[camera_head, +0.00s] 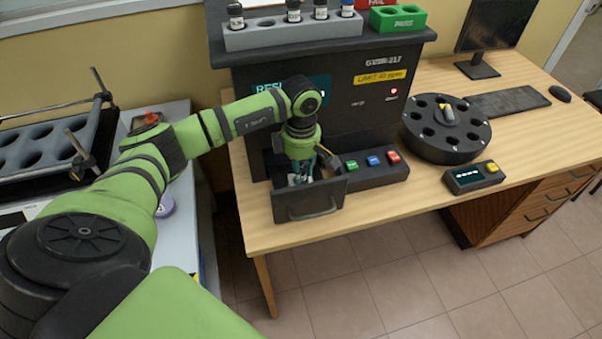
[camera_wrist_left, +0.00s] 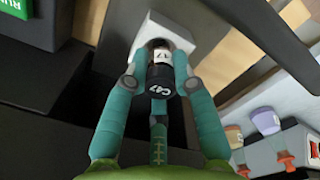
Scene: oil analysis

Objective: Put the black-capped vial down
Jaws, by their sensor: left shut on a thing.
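The black-capped vial (camera_wrist_left: 163,87) is between the teal fingertips of my left gripper (camera_wrist_left: 160,72) in the left wrist view. White lettering shows on its cap. The vial's far end is at a light grey holder (camera_wrist_left: 196,36); I cannot tell how deep it sits. In the head view my left gripper (camera_head: 301,174) points down into the open drawer (camera_head: 318,202) at the front of the dark analyser (camera_head: 345,80). The vial is hidden there by the gripper and drawer wall. My right gripper is not in view.
A grey rack (camera_head: 290,35) with several vials and a green PASS rack (camera_head: 398,19) stand on the analyser. Coloured buttons (camera_head: 373,161) are right of the drawer. A black carousel (camera_head: 445,130) and a small keypad box (camera_head: 472,177) stand on the desk.

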